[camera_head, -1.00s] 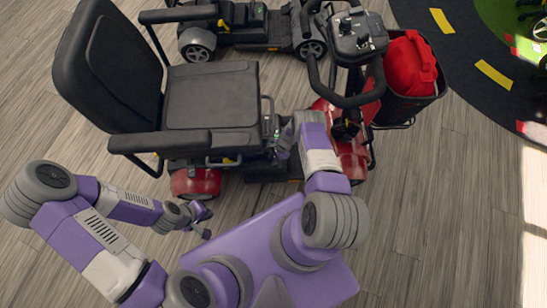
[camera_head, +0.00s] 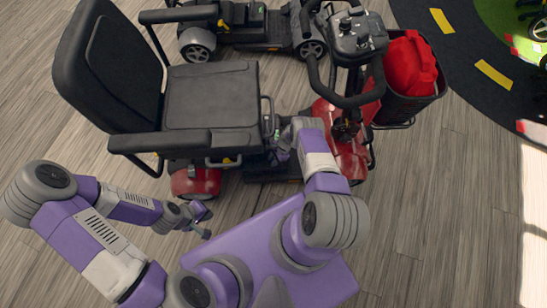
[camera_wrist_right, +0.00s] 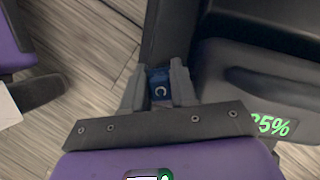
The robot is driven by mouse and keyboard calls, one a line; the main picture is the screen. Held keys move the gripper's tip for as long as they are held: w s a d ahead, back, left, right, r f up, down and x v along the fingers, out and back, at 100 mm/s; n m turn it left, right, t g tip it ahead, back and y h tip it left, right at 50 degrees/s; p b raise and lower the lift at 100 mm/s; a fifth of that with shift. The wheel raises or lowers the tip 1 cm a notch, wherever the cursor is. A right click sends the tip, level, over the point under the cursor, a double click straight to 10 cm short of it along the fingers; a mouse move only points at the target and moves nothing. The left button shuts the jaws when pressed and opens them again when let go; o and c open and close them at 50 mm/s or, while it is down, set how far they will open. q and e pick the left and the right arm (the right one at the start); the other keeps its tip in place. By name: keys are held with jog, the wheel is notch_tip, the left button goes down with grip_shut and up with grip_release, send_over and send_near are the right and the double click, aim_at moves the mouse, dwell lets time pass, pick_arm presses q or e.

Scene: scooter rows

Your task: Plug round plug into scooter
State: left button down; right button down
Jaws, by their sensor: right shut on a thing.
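The red and black scooter (camera_head: 210,95) stands in front of me, with a black seat and a handlebar column. My right gripper (camera_head: 279,150) is at the scooter's near side, by the seat base; in the right wrist view my gripper (camera_wrist_right: 159,88) is shut on a small dark piece with a blue face and a white ring mark, seemingly the round plug (camera_wrist_right: 160,86). The plug's far end and the scooter's socket are hidden, so I cannot tell whether they touch. My left gripper (camera_head: 207,224) is open and empty, low beside the red rear cover.
A green percent display (camera_wrist_right: 268,126) glows at the right in the right wrist view. Another scooter (camera_head: 250,30) stands behind. The wooden floor at right is clear.

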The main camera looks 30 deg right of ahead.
jog(key=shift+f, duration=0.1)
jog(key=c, duration=0.8)
grip_release()
jog(key=p+v, duration=0.1)
jog(key=v, duration=0.2)
jog(key=shift+p, duration=0.3)
jog(key=s+d+b, duration=0.1)
jog(key=d, duration=1.1)
jog(key=shift+b, duration=0.3)
jog(key=shift+s+f, duration=0.1)
